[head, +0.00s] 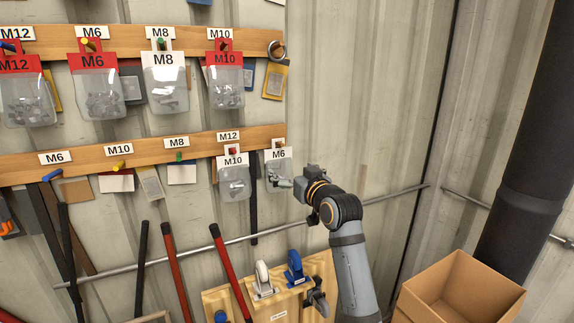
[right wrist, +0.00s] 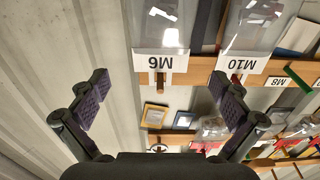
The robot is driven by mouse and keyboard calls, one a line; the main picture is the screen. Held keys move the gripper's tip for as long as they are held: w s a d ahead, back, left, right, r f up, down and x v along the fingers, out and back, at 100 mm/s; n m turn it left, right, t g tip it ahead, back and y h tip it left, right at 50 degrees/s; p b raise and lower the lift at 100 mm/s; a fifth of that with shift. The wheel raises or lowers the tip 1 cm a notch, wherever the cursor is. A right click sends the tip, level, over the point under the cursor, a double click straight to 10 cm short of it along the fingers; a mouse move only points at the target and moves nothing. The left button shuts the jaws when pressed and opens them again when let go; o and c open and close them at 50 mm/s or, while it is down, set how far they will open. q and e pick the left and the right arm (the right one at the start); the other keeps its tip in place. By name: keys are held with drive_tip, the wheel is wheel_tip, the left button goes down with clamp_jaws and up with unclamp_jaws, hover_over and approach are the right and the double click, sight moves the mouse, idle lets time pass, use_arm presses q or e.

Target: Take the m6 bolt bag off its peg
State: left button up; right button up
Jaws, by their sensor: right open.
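Two bags are marked M6. One with a white header (head: 278,154) hangs at the right end of the lower wooden rail; its clear pouch shows small metal parts. The other, with a red header (head: 92,60), hangs on the upper rail. My right gripper (head: 296,183) is at the right side of the white-headed bag, partly covering its pouch. In the right wrist view, upside down, this M6 bag (right wrist: 162,28) lies ahead between the open fingers (right wrist: 160,88). Nothing is held. Whether a finger touches the bag is unclear. My left gripper is not in view.
A white-headed M10 bag (head: 234,180) hangs close on the left of the white-headed M6 bag. Long-handled tools and a metal rail (head: 200,254) are below. A plywood board with casters (head: 293,268) and an open cardboard box (head: 460,290) are lower.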

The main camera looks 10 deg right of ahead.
sight(279, 158)
drive_tip(key=w+p, duration=0.1)
drive_tip(key=w, duration=0.1)
drive_tip(key=w+a+p, duration=0.1)
drive_tip(key=w, duration=0.4)
drive_tip(key=shift+w+a+r+p, duration=0.1)
drive_tip(key=shift+w+a+p, duration=0.2)
drive_tip(key=shift+p, duration=0.1)
drive_tip(key=shift+w, duration=0.35)
drive_tip(key=shift+a, duration=0.1)
drive_tip(key=shift+c, duration=0.4)
drive_tip(key=c, duration=1)
drive_tip(key=shift+r+p, duration=0.25)
drive_tip(key=shift+p, duration=0.2)
drive_tip(key=shift+c, duration=0.2)
drive_tip(key=shift+s+d+r+p, duration=0.15)
drive_tip(key=shift+s+p, duration=0.1)
drive_tip(key=shift+s, duration=0.45)
drive_tip(key=shift+s+d+p, duration=0.15)
drive_tip(key=shift+s+p, duration=0.05)
drive_tip(key=shift+s, duration=0.45)
drive_tip(key=shift+s+d+r+p, duration=0.15)
drive_tip(key=shift+s+p, duration=0.1)
drive_tip(key=shift+s, duration=0.45)
drive_tip(key=shift+s+f, duration=0.1)
drive_tip(key=shift+s, duration=0.1)
